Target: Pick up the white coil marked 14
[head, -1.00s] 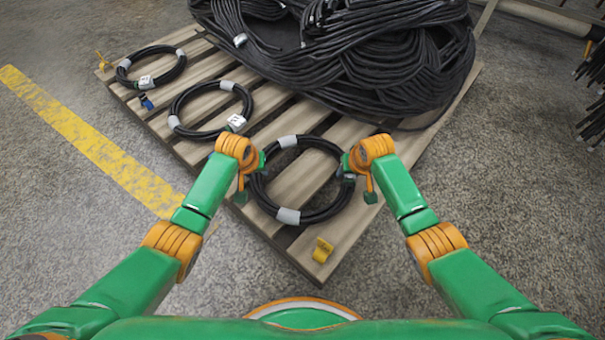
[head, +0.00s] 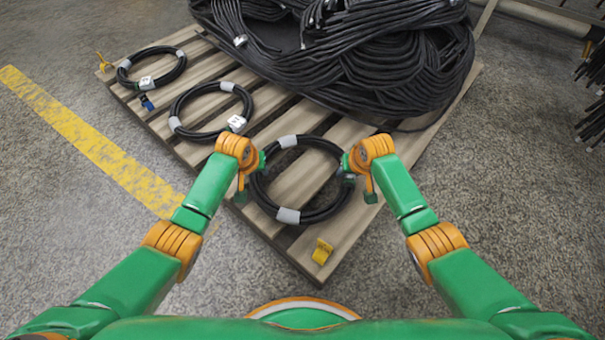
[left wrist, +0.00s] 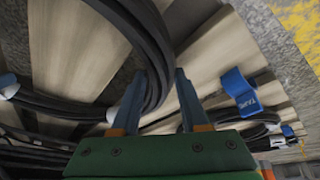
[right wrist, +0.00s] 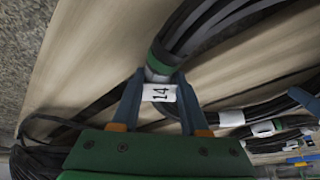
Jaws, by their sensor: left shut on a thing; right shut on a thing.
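The coil marked 14 (head: 323,216) is a ring of black hose with white-grey bands, lying at the near end of the pallet. Its white label 14 (right wrist: 159,93) shows between the fingers in the right wrist view, beside a green band. My left gripper (head: 252,180) is shut on the coil's left side; the black hose (left wrist: 148,45) passes between its fingers in the left wrist view. My right gripper (head: 361,182) is shut on the coil's right side at the label. In the head view the hands partly hide both gripped sides. The coil appears low over the slats.
The wooden pallet (head: 352,221) also bears two smaller black coils, one in the middle (head: 190,131) and one far left (head: 167,76), and a big hose heap (head: 400,60) behind. A yellow tag (head: 322,252) lies near the front corner. A blue tag (left wrist: 240,92) is nearby.

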